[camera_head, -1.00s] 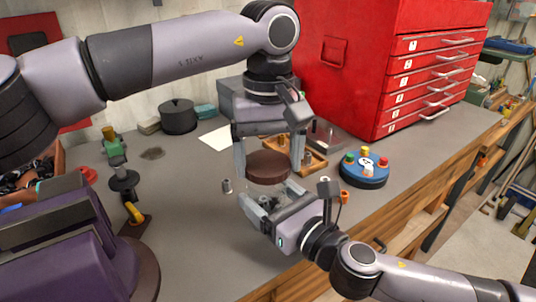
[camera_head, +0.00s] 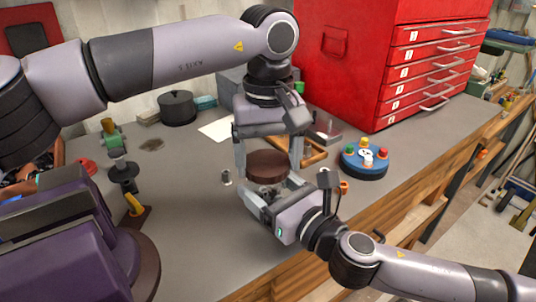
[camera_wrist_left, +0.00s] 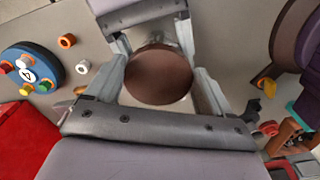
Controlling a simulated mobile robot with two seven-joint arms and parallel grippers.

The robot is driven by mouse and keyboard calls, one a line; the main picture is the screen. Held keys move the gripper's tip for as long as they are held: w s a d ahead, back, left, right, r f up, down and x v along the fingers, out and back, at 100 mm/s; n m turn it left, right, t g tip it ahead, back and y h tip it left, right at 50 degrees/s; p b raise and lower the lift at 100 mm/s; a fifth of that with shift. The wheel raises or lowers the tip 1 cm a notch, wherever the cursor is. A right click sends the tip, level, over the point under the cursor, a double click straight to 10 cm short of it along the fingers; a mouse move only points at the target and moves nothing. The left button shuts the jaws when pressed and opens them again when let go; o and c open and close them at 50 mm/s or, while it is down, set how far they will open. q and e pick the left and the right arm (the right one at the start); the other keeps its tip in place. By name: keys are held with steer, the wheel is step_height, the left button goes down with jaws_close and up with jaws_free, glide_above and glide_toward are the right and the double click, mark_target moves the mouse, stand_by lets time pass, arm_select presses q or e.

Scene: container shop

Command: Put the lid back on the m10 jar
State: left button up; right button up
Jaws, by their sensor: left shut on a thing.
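The round brown lid (camera_head: 268,166) is held level between the two fingers of my left gripper (camera_head: 268,158), which comes down from above. The lid also shows from above in the left wrist view (camera_wrist_left: 159,75). The clear glass jar (camera_head: 265,187) is directly under the lid and mostly hidden by it and by my right gripper. I cannot tell whether the lid touches its rim. My right gripper (camera_head: 272,192) is low at the jar, its fingers on either side of it. Whether they press on the glass is not clear.
A blue round holder (camera_head: 364,172) with coloured pegs stands to the right, near a wooden tray (camera_head: 313,154). The red drawer cabinet (camera_head: 365,60) is behind.

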arm_select(q)
steer(key=shift+f, duration=0.4)
arm_select(e)
jaws_close()
arm_select(q)
steer(key=m, duration=0.4)
steer(key=shift+a+m, duration=0.25)
steer(key=shift+m, duration=0.15)
steer(key=m, duration=0.5)
steer(key=shift+w+a, duration=0.15)
steer(key=shift+a, duration=0.1)
arm_select(e)
steer(key=shift+f, duration=0.1)
arm_select(q)
steer(key=o, duration=0.9)
steer(key=shift+c, duration=0.2)
